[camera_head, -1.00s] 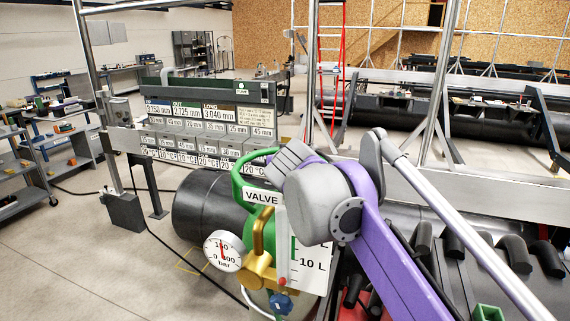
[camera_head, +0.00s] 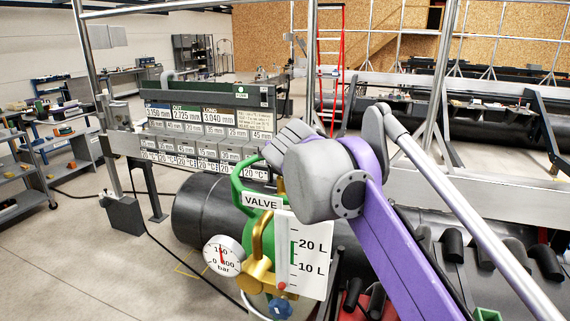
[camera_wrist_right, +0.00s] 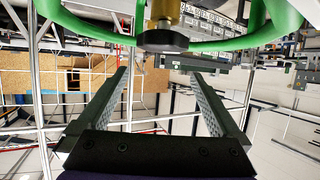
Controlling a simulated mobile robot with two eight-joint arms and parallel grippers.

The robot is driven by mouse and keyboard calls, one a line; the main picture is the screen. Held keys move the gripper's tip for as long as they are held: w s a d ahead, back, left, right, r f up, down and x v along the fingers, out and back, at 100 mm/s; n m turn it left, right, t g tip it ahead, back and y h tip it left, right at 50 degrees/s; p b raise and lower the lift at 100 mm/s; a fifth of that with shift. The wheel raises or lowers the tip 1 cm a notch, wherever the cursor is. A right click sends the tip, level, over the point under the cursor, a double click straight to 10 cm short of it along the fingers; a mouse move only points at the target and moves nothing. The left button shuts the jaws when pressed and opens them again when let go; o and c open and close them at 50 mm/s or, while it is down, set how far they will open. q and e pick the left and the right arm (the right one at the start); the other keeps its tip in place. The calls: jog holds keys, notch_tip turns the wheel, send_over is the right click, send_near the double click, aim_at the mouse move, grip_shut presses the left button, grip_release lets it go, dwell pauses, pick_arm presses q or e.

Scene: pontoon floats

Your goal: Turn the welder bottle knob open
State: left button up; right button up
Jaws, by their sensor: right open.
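The green welder bottle (camera_head: 258,232) stands at the front, with a green guard (camera_head: 238,190) around its top and a VALVE label (camera_head: 261,201). In the right wrist view a dark round knob (camera_wrist_right: 163,42) sits on a brass stem inside the green guard (camera_wrist_right: 90,30). In the head view my right arm hides this knob. My right gripper (camera_wrist_right: 158,72) is open and empty; its two fingers point towards the knob, which shows just beyond the gap between their tips. I cannot tell any contact. My left gripper is not in view.
A brass regulator (camera_head: 257,278) with a pressure gauge (camera_head: 223,255), a blue knob (camera_head: 280,307) and a litre scale (camera_head: 302,255) is on the bottle's front. A black pipe (camera_head: 200,213) lies behind. Open floor (camera_head: 90,265) is at the left.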

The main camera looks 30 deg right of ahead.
notch_tip(320, 180, up, 6)
jog(key=shift+r+p, duration=0.2)
jog(key=shift+p, duration=0.2)
jog(key=shift+f, duration=0.15)
